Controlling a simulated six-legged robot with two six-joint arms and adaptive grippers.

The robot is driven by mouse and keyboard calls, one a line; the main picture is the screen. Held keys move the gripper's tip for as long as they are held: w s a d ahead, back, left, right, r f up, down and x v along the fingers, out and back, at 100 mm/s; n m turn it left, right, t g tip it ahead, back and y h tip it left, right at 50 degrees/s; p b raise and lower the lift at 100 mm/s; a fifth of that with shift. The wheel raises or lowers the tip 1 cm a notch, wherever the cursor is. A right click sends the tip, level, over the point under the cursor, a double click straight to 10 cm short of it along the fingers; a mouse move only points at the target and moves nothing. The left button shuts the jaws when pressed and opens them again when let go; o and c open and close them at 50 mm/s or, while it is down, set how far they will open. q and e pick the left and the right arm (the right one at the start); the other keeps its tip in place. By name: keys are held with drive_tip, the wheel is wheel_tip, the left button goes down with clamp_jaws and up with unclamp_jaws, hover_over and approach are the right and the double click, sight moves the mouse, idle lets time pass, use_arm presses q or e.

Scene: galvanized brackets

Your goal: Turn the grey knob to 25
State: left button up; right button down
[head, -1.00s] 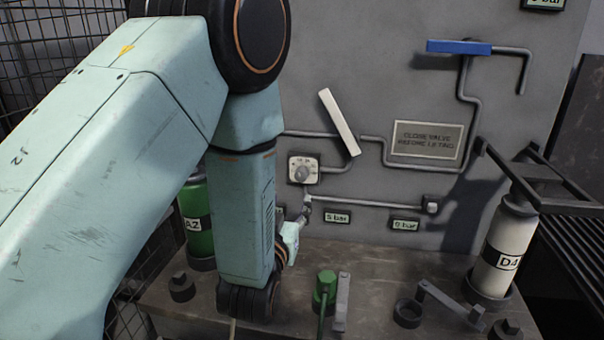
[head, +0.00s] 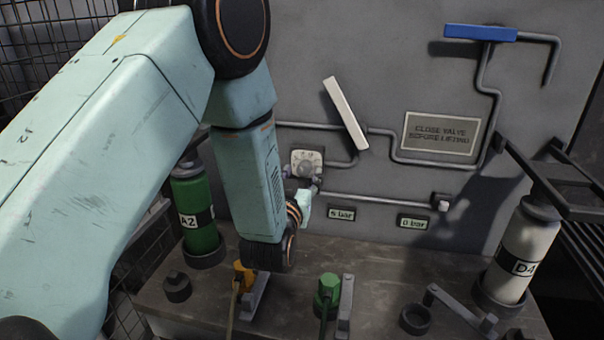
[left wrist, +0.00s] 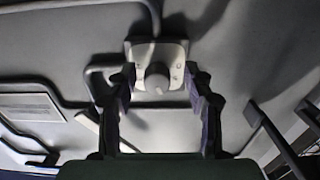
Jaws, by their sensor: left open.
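The grey knob (head: 306,171) sits on a pale square dial plate (head: 299,155) on the grey wall panel. In the left wrist view the knob (left wrist: 157,78) shows between the fingers, beyond their tips, with the plate (left wrist: 172,52) around it. My left gripper (head: 304,186) is at the panel just below the knob, partly hidden by my arm. In the left wrist view my left gripper (left wrist: 159,82) is open, one finger on each side of the knob, with nothing held. The dial's numbers are too small to read. My right gripper is not in view.
A white lever (head: 346,113) and a blue lever (head: 480,33) stand out from the panel among grey pipes. A green bottle (head: 196,232) and a white bottle (head: 520,250) flank the bench (head: 385,270). Green and orange plugs (head: 328,288) and brackets lie on the bench.

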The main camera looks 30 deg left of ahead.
use_arm(q)
drive_tip(key=shift+w, duration=0.3)
drive_tip(key=shift+s+d+r, duration=0.3)
drive_tip(key=shift+s+r, duration=0.05)
drive_tip(key=shift+r, duration=0.15)
drive_tip(key=shift+w+a+f, duration=0.35)
drive_tip(key=shift+w+f, duration=0.1)
drive_tip(key=c, duration=0.3)
drive_tip(key=shift+s+d+r, duration=0.25)
drive_tip(key=shift+r, duration=0.05)
drive_tip(key=c, duration=0.5)
clamp_jaws()
